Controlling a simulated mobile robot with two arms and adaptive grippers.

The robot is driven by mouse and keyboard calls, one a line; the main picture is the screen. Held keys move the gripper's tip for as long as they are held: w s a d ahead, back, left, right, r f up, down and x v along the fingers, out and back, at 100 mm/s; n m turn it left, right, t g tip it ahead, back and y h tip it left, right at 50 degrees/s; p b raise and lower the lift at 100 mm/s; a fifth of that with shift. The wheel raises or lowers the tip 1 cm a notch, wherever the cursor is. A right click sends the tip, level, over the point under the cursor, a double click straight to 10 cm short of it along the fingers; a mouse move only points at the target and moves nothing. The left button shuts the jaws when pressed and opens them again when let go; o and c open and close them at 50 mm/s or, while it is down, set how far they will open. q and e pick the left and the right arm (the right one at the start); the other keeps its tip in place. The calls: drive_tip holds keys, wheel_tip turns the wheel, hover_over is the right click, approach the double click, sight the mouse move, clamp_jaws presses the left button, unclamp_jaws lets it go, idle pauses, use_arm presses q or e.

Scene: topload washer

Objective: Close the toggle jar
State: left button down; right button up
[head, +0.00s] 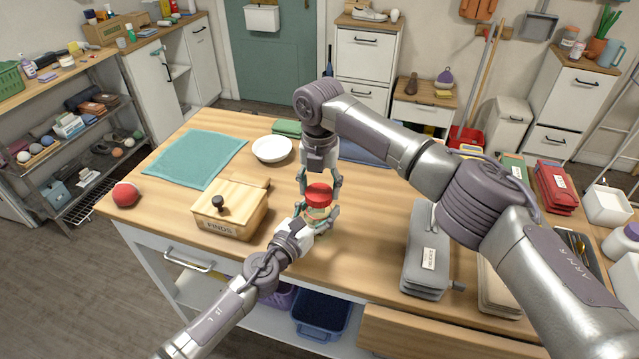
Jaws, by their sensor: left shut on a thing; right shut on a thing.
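The toggle jar stands on the wooden table, with a red lid (319,194) on top and a pale body (316,214) below. My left gripper (319,211) reaches in from the front and is shut on the jar body, with one finger on each side. My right gripper (321,186) comes from behind and above and is shut on the red lid. The fingers hide part of the jar, and I cannot tell how the lid sits or see the toggle clasp.
A wooden box (229,208) marked FINDS stands left of the jar. A grey case (426,250) is to the right. Bare tabletop lies between the jar and the grey case.

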drive_tip(key=shift+f, duration=0.15)
drive_tip(key=shift+f, duration=0.75)
drive_tip(key=shift+f, duration=0.6)
drive_tip(key=o, duration=0.7)
drive_tip(key=shift+r, duration=2.3)
drive_tip(key=shift+s+r+n, duration=0.2)
drive_tip(key=shift+r+n, duration=0.65)
drive_tip(key=shift+r, duration=0.05)
drive_tip(key=shift+s+r+n, duration=0.2)
drive_tip(key=shift+r+n, duration=0.65)
drive_tip(key=shift+r, duration=0.05)
drive_tip(key=shift+c, duration=0.4)
